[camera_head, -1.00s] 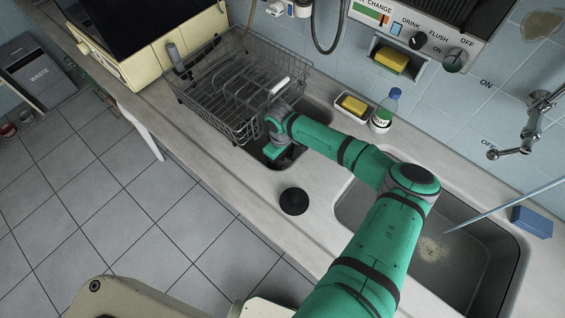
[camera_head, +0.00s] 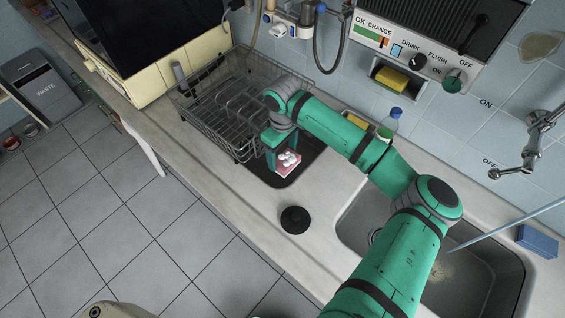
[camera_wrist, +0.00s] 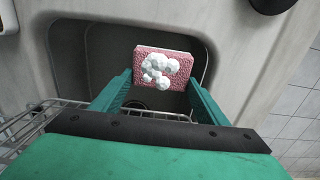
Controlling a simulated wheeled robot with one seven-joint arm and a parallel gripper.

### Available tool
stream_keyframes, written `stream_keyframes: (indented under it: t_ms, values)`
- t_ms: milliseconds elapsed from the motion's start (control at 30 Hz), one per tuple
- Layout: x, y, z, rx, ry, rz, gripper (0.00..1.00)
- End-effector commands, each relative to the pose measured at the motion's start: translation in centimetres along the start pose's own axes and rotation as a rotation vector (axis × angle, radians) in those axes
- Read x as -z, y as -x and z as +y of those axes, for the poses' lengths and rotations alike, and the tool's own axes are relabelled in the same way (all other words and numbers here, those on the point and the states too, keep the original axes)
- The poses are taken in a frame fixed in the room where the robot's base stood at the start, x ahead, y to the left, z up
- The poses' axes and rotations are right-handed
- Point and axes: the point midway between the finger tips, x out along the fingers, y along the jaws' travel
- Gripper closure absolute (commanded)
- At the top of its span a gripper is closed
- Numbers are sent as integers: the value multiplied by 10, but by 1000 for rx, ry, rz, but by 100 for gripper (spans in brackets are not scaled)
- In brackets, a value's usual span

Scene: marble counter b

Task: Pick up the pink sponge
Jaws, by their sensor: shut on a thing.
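The pink sponge (camera_head: 284,165) is a flat pink block with white foam on its face. It is held above the small sink (camera_head: 272,180) beside the dish rack. My gripper (camera_head: 280,158) is shut on the sponge. In the wrist view the sponge (camera_wrist: 172,69) sits between the tips of my two green fingers (camera_wrist: 161,88), with its foamy face toward the camera. The dark sink basin (camera_wrist: 100,50) shows behind it.
A wire dish rack (camera_head: 208,125) stands left of my gripper. A black round stopper (camera_head: 295,219) lies on the counter. A soap bottle (camera_head: 389,122) and a yellow sponge (camera_head: 356,120) are at the back, partly hidden by my arm. A larger sink (camera_head: 480,275) is on the right.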

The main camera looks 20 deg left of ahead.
Motion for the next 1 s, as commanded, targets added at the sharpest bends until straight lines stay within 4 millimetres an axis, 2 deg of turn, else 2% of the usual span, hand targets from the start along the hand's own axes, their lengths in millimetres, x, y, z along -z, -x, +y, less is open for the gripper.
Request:
stream_keyframes:
  t_ms: [33, 300, 500, 700, 1000]
  values:
    - [1, 12, 0, -2, 1, 3, 53]
    - [1, 68, 0, -2, 1, 2, 53]
    - [1, 99, 0, -1, 2, 1, 53]
    - [0, 113, 0, -1, 1, 0, 53]
    - [0, 116, 0, 0, 1, 0, 53]
